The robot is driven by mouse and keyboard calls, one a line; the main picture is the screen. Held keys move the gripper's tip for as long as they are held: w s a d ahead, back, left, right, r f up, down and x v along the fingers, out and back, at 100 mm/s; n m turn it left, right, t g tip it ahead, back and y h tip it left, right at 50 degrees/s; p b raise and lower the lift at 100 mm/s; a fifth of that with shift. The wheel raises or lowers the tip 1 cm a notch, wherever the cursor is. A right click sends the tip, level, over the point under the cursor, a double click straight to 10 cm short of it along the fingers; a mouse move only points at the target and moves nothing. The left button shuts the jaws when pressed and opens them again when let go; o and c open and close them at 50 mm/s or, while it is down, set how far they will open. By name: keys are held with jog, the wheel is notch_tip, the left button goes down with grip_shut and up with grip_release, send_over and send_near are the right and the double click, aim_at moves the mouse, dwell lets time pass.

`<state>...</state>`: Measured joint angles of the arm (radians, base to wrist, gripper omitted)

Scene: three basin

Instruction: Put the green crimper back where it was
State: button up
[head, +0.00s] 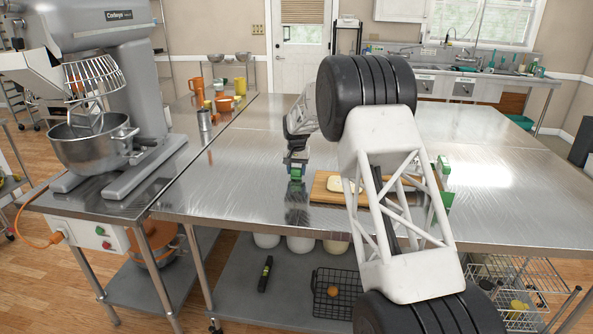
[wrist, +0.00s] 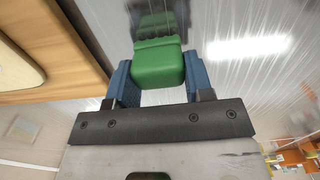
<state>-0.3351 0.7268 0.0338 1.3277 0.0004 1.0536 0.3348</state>
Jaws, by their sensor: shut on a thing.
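The green crimper (wrist: 158,68) is between the blue fingers of my gripper (wrist: 152,88) in the wrist view, and the gripper is shut on it. In the head view my gripper (head: 297,168) points down over the steel table, left of the wooden board. The crimper shows there as a small green piece (head: 296,176) at the fingertips, low over the table. A dark reflection lies under it; I cannot tell whether it touches the surface.
The wooden board (head: 322,196) carries a pale dough piece (head: 345,186). Green items (head: 443,169) show at the board's right, partly behind my arm. A mixer (head: 100,110) stands on the left table. The steel table (head: 235,180) is clear left of my gripper.

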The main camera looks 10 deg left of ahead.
jog(key=shift+f, duration=0.15)
jog(key=o, duration=1)
notch_tip(320, 180, up, 12)
jog(key=shift+r, duration=0.15)
dwell(0.8)
